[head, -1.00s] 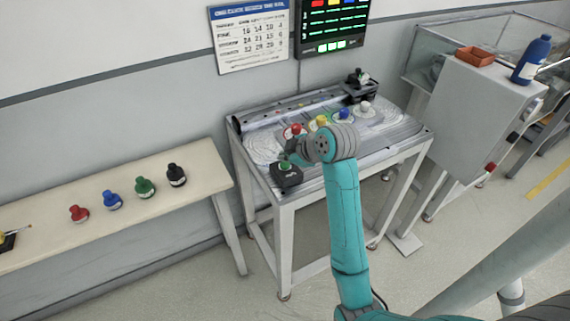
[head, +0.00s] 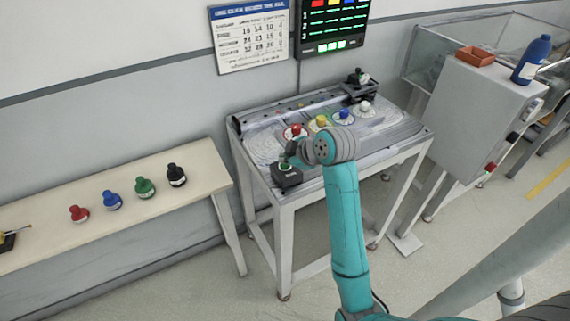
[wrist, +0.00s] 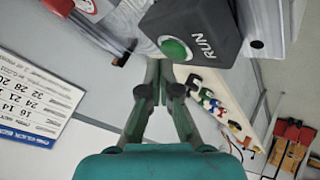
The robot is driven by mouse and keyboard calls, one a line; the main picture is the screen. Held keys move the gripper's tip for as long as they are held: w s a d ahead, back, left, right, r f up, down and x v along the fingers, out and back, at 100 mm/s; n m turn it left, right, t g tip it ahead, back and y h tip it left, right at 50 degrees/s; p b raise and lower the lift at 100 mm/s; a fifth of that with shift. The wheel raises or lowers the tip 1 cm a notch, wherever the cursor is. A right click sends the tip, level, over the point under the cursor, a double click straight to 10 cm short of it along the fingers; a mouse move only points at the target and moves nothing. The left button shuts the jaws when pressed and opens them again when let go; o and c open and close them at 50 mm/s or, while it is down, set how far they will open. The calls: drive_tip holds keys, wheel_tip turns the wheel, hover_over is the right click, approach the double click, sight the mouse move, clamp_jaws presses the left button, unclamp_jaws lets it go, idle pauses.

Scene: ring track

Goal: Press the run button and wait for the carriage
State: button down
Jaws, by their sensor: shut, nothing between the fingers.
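The run button is a green cap (head: 284,162) on a black box (head: 288,178) at the front left corner of the track table (head: 300,194). In the wrist view the green cap (wrist: 175,50) sits beside the white word RUN on the box (wrist: 212,22). My gripper (head: 291,148) is close above the box. In the wrist view its fingertips (wrist: 158,66) are together and empty, beside the green cap; I cannot tell whether they touch it. Bottles with red (head: 295,130), yellow (head: 321,121), blue (head: 344,114) and white (head: 365,106) tops stand on the track. I cannot pick out the carriage.
A black device (head: 358,84) stands at the table's back right corner. A side bench (head: 130,220) at left holds several bottles. A lit screen (head: 335,25) hangs behind.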

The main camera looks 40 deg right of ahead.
drive_tip(key=shift+f, duration=0.5)
idle(0.6)
idle(0.3)
drive_tip(key=shift+r, duration=0.9)
drive_tip(key=shift+r, duration=0.1)
